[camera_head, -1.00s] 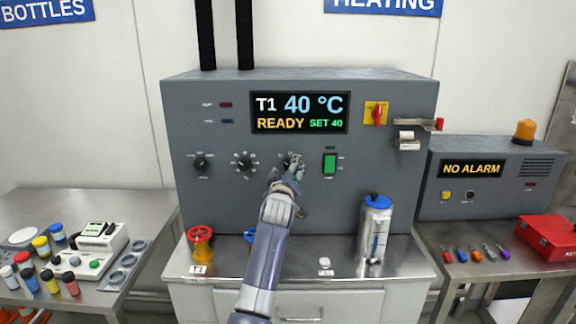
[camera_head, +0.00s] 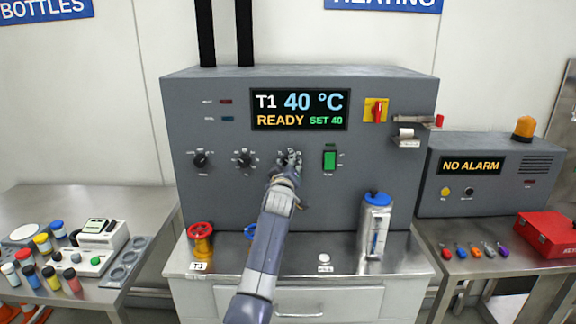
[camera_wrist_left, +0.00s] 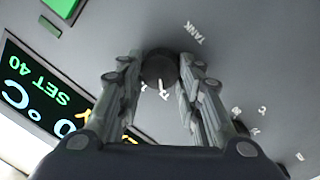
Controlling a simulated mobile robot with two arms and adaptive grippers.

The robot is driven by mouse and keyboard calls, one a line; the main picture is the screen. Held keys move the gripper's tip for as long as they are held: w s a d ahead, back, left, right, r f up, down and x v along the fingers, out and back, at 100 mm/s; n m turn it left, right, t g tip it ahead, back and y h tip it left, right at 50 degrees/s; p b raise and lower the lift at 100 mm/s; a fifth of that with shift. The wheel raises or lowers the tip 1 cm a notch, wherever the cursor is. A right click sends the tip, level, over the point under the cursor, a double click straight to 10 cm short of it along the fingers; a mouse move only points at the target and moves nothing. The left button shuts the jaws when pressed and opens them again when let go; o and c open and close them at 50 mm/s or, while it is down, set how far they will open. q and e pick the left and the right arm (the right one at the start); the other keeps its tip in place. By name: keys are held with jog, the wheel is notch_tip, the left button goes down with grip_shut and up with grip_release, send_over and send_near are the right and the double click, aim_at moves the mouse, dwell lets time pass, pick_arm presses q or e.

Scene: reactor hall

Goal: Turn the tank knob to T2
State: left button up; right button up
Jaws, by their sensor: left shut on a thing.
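The dark round tank knob (camera_wrist_left: 160,66) is on the grey panel, beside the printed word TANK, in the left wrist view. My left gripper (camera_wrist_left: 163,74) has its two fingers closed on the sides of this knob. In the head view my left gripper (camera_head: 288,163) is at the rightmost of three panel knobs and mostly hides it. The panel display (camera_head: 299,109) reads T1, 40 °C, READY, SET 40. My right gripper is not in view.
Right of the knob is a green switch (camera_head: 330,161), with a red rotary switch (camera_head: 377,111) above. Two other knobs (camera_head: 243,158) sit to the left. A red valve wheel (camera_head: 201,230) and a metal canister (camera_head: 375,228) stand on the bench below.

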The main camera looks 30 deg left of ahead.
pick_arm(q)
jog(key=shift+m, duration=0.3)
jog(key=m+g+p, duration=0.1)
jog(key=m+p, duration=0.1)
jog(key=m, duration=0.6)
jog(key=shift+d+m, duration=0.15)
jog(key=shift+m, duration=0.15)
jog(key=shift+w, duration=0.1)
dwell(0.5)
jog(key=o, duration=1.1)
jog(key=shift+c, duration=0.2)
jog(key=shift+r, duration=0.1)
jog(key=f+v, duration=0.1)
jog(key=v, duration=1.1)
jog(key=shift+r, duration=0.4)
